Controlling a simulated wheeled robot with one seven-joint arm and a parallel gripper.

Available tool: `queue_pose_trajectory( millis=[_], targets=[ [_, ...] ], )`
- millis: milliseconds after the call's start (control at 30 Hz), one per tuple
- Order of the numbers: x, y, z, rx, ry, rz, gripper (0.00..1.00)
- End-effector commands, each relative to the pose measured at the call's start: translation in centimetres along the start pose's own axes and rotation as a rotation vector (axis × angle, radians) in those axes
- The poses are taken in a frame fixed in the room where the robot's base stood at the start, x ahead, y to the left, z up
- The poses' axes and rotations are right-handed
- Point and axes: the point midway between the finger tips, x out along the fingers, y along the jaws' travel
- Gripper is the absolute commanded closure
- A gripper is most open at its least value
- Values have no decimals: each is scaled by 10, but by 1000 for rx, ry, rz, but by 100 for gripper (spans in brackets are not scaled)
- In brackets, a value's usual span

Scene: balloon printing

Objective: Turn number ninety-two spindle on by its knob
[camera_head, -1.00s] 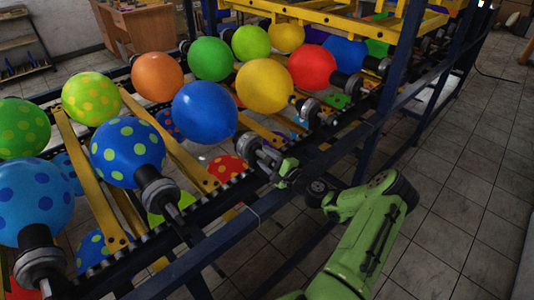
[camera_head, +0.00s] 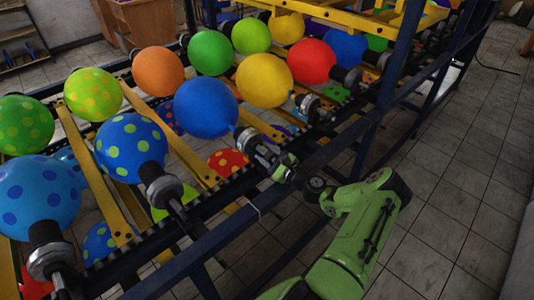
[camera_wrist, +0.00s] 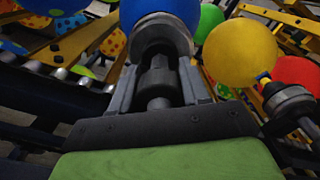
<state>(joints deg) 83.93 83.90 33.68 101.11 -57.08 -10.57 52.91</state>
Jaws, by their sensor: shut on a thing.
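The spindle (camera_head: 257,148) carrying a plain blue balloon (camera_head: 205,106) sticks out over the near rail of the rack. No number can be read on it. My gripper (camera_head: 283,166) is at the spindle's outer end. In the wrist view the spindle's knob (camera_wrist: 158,82) lies between the two fingers of my gripper (camera_wrist: 159,88), which are shut on it. The blue balloon fills the top middle of the wrist view (camera_wrist: 160,10). Part of the knob is hidden by the gripper in the head view.
A neighbouring spindle (camera_wrist: 286,100) with a yellow balloon (camera_wrist: 240,52) stands close on the right. A dotted blue balloon (camera_head: 131,145) is on the spindle to the left. The dark blue frame rail (camera_head: 225,225) runs under my gripper. Open tiled floor (camera_head: 465,190) lies to the right.

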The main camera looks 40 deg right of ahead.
Motion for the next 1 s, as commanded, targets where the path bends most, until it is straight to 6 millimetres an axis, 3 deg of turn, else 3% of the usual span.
queue_pose_trajectory(
  millis=[367, 400, 533, 833, 1000],
  targets=[
    [0, 1, -1, 3, 3, 2, 84],
    [0, 1, -1, 3, 3, 2, 48],
    [0, 1, -1, 3, 2, 2, 29],
    [-3, 0, -1, 3, 1, 0, 29],
    [-34, -1, -1, 5, 5, -2, 29]
  ],
)
